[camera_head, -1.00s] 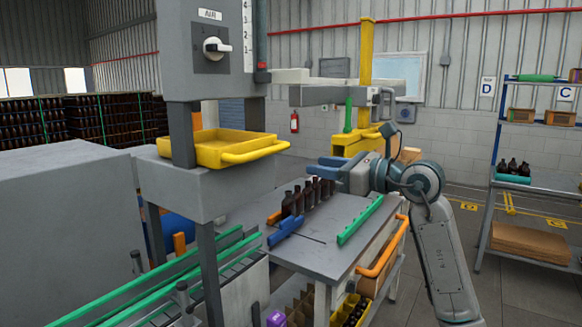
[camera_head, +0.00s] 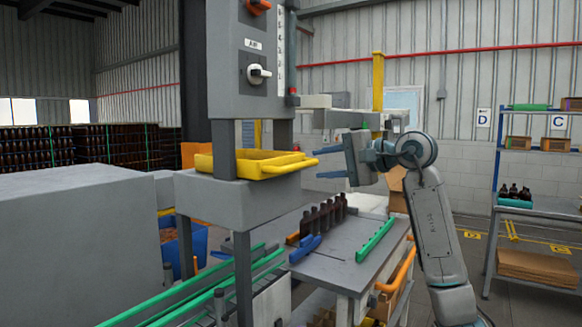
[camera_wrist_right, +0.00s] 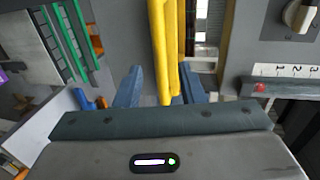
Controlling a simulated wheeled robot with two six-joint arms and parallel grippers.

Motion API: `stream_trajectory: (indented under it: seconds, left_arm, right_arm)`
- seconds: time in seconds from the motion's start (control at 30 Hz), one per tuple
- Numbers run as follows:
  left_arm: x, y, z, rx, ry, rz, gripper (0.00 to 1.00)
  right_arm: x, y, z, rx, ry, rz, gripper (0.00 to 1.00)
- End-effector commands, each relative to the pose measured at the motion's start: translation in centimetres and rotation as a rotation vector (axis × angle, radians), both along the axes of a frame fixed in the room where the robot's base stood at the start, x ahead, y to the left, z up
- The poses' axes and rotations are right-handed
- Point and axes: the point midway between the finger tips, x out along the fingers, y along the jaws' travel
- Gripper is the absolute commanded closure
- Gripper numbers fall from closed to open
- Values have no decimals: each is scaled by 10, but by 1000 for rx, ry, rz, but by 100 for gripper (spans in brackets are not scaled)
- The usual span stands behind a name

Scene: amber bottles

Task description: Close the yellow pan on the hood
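The yellow pan (camera_head: 232,166) sits in the grey hood, on its shelf (camera_head: 215,190), and sticks out at the front. Its yellow handle bar (camera_head: 285,167) points toward my right gripper (camera_head: 318,164). The right gripper is open, its two blue fingers spread one above the other, with the tips at the handle's near end. In the right wrist view the yellow handle (camera_wrist_right: 163,60) runs between the two fingers (camera_wrist_right: 158,90), closer to the right one. Contact cannot be told. My left gripper is not in view.
A grey table (camera_head: 340,262) carries a row of dark bottles (camera_head: 322,216), blue rails and a green rail (camera_head: 375,240). A conveyor with green rails (camera_head: 195,298) runs at the lower left. A shelf rack (camera_head: 540,205) stands at the right, with open floor before it.

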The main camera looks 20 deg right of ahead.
Motion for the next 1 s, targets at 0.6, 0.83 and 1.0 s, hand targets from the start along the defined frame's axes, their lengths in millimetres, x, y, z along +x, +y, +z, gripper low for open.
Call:
stream_trajectory:
  seconds: [0.6, 0.83, 1.0]
  left_arm:
    - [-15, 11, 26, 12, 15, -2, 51]
    - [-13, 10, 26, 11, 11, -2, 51]
    - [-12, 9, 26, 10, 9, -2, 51]
  right_arm:
    - [69, 41, -16, 2, 1, 0, 64]
    - [69, 41, -17, 2, 1, 0, 64]
    - [69, 41, -17, 2, 1, 0, 98]
